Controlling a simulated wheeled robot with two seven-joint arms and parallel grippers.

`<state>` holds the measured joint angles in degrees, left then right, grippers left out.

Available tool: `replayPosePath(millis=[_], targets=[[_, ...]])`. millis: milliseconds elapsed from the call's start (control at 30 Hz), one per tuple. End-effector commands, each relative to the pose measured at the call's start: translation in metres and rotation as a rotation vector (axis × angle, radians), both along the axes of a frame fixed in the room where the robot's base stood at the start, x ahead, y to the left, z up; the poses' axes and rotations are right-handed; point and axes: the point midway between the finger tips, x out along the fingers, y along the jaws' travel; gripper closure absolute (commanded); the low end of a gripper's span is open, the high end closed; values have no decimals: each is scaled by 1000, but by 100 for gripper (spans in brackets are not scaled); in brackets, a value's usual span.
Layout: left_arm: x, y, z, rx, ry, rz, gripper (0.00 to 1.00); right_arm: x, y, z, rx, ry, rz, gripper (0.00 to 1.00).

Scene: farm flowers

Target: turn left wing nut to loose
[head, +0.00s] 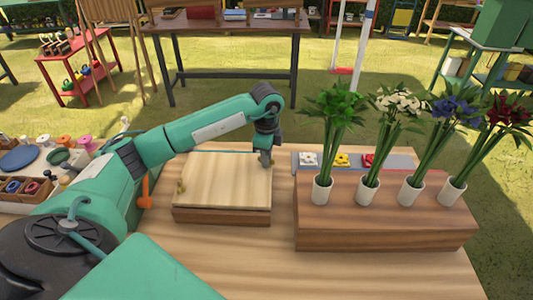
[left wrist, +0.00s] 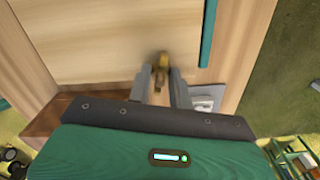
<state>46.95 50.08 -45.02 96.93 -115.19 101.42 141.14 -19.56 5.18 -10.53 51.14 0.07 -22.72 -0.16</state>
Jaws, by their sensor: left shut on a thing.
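A flat wooden press (head: 225,180) with a pale top board lies on the table, a teal strap along its far edge. One small brass wing nut (head: 181,187) stands at its left side. Another brass wing nut (left wrist: 161,62) is at the board's far right corner in the head view. My left gripper (head: 266,161) points down at that corner. In the left wrist view, my left gripper (left wrist: 160,80) has its fingertips on both sides of the brass nut, shut on it. The fingers partly hide the nut. My right gripper is not in view.
A wooden block (head: 385,218) to the right holds several white vases of flowers. Behind it, a grey tray (head: 310,170) carries small white, yellow and red flowers. A side stand (head: 25,190) with spools is at the left. The table front is clear.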

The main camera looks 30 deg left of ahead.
Motion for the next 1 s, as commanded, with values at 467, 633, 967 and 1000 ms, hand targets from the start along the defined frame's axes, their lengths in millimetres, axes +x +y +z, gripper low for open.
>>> replayPosePath(millis=[467, 633, 967, 1000], targets=[[1, 1, 2, 0, -4, 237, 100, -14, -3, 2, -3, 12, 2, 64], [1, 1, 2, 0, -4, 260, 100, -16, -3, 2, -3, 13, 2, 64], [1, 1, 2, 0, -4, 264, 100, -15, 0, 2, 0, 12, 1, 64], [1, 1, 2, 0, -4, 263, 100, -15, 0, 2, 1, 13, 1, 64]])
